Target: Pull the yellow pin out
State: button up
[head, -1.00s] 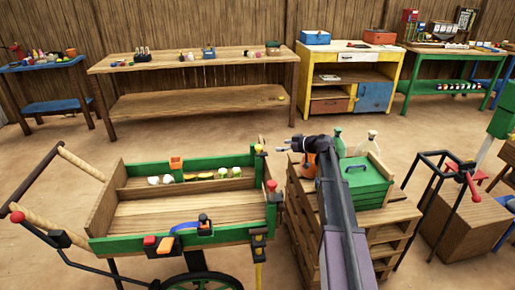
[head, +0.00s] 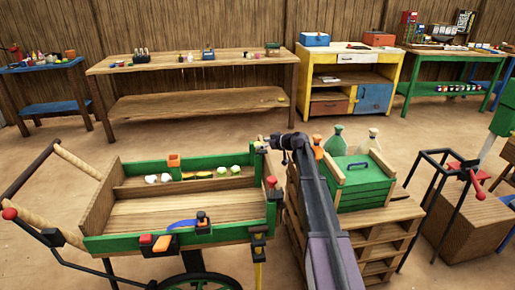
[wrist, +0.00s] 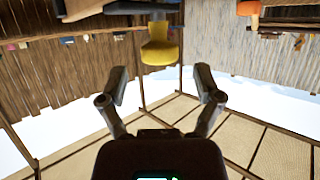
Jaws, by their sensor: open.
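The yellow pin (wrist: 160,46) has a rounded yellow head and a dark part at its other end, and is at the top middle of the wrist view. In the wrist view my gripper (wrist: 161,88) is open, with one finger to either side. The yellow head lies beyond the fingertips, roughly in line with the gap between them. Nothing is between the fingers.
A wooden pallet stack (head: 375,236) with a green crate (head: 362,186) and bottles stands right of the cart, close under my arm. A red knob (head: 270,181) is on the cart's right side. A black frame (head: 432,200) stands farther right. Open floor lies behind the cart.

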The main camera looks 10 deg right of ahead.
aim_at(258, 143)
jog(key=shift+b+x, duration=0.4)
jog(key=shift+x, duration=1.15)
jog(key=shift+r, duration=0.1)
grip_shut()
